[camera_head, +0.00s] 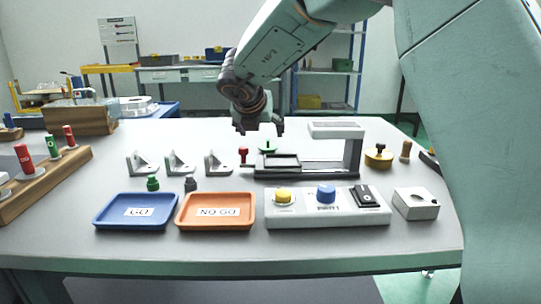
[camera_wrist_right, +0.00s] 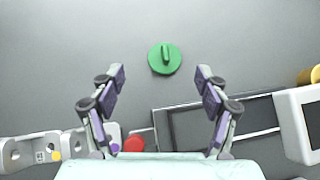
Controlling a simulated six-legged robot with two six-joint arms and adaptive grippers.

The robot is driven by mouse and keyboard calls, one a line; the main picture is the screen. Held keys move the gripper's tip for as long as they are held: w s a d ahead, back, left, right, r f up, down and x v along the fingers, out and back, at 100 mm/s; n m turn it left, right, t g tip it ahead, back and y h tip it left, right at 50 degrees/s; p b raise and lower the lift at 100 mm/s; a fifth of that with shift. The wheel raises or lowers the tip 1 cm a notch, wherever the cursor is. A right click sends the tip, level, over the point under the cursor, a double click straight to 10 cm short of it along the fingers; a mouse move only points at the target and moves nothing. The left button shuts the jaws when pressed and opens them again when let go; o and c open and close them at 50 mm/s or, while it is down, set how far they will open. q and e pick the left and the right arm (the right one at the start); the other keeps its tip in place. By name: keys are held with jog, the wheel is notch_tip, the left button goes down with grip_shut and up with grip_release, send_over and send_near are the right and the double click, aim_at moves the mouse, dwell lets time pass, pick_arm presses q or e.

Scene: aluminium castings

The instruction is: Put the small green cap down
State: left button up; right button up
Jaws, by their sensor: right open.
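A small green cap (camera_head: 267,147), a round disc with a raised grip, sits on the grey table behind the dark fixture. It also shows in the right wrist view (camera_wrist_right: 165,58), flat on the table and clear of other things. My right gripper (camera_head: 261,130) is open and empty above the table, close to the cap. In the right wrist view its two fingers (camera_wrist_right: 160,76) are spread wide, with the cap just beyond the gap between their tips. No finger appears to touch it. My left gripper is not in view.
A black fixture with a white arch (camera_head: 337,127) and a red knob (camera_head: 243,154) stand near the gripper. Metal brackets (camera_head: 180,163) are to the left. A blue tray (camera_head: 108,221), an orange tray (camera_head: 188,221) and a control box (camera_head: 310,217) line the front.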

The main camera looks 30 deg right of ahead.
aim_at(268, 139)
jog(key=shift+s, duration=0.1)
jog(key=shift+d, duration=0.15)
jog(key=b+x, duration=0.3)
jog(key=x, duration=0.4)
jog(key=shift+s+d, duration=0.1)
jog(key=shift+d, duration=0.15)
jog(key=shift+w+d+f, duration=0.1)
jog(key=shift+w+f, duration=0.05)
jog(key=shift+w, duration=0.1)
jog(key=shift+s, duration=0.2)
jog(key=shift+c, duration=0.4)
jog(key=shift+w, duration=0.1)
jog(key=c, duration=0.6)
jog(key=shift+c, duration=1)
